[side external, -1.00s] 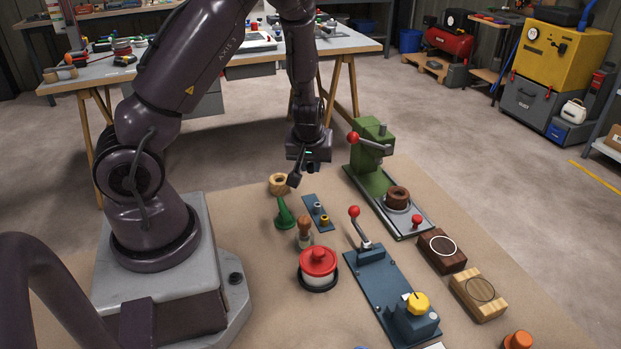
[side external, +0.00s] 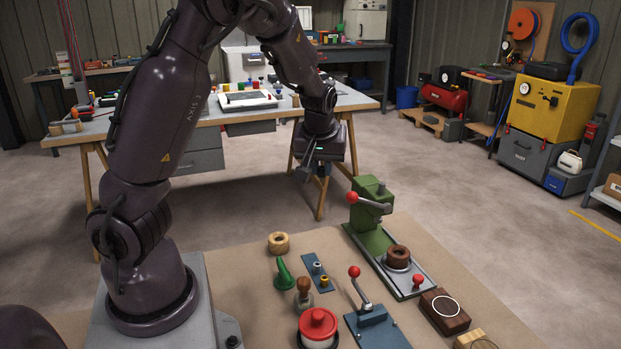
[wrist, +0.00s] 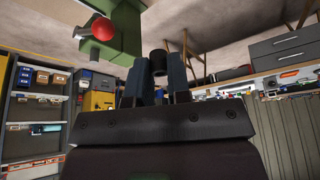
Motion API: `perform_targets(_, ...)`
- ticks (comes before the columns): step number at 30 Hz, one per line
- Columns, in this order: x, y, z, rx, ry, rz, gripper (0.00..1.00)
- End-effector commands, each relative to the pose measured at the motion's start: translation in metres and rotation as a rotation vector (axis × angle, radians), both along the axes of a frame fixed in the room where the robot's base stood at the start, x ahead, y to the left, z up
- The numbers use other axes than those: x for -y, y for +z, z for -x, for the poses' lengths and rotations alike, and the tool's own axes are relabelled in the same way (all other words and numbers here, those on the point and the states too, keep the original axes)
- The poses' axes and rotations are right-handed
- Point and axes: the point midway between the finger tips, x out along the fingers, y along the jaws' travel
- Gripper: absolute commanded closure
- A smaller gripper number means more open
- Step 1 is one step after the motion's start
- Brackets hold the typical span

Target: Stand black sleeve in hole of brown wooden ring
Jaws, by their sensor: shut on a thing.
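My gripper (side external: 309,173) is raised in the air, left of the green press and behind the mat's objects. In the wrist view my gripper (wrist: 157,75) is shut on the black sleeve (wrist: 158,62), a short dark tube between the two fingers. In the side view the sleeve cannot be told apart from the dark fingers. The brown wooden ring (side external: 398,252) lies on a round grey seat on the green press's base, in front of its column. My gripper is apart from the ring, up and to the left of it in the picture.
The green press (side external: 371,215) has a red-knobbed lever; its red knob (wrist: 101,27) shows in the wrist view. A pale wooden ring (side external: 278,240), green horn (side external: 284,274), blue plate (side external: 316,275), stamp (side external: 303,296), red-lidded pot (side external: 318,325) and dark block (side external: 444,313) occupy the mat.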

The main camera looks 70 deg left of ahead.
Motion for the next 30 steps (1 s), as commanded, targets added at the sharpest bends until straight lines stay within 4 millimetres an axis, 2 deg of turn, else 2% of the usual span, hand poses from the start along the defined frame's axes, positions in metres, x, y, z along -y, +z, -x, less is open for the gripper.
perform_targets(8,0.023,0.004,-0.062,-0.001,-0.132,-0.019,1.0)
perform_targets(12,0.043,0.003,-0.096,-0.002,-0.208,-0.018,1.0)
perform_targets(18,0.073,-0.001,-0.135,-0.003,-0.302,-0.002,1.0)
perform_targets(23,0.094,-0.006,-0.157,-0.003,-0.359,0.014,1.0)
perform_targets(24,0.092,-0.018,-0.154,-0.009,-0.354,0.013,1.0)
perform_targets(30,0.091,-0.06,-0.153,-0.008,-0.353,0.014,1.0)
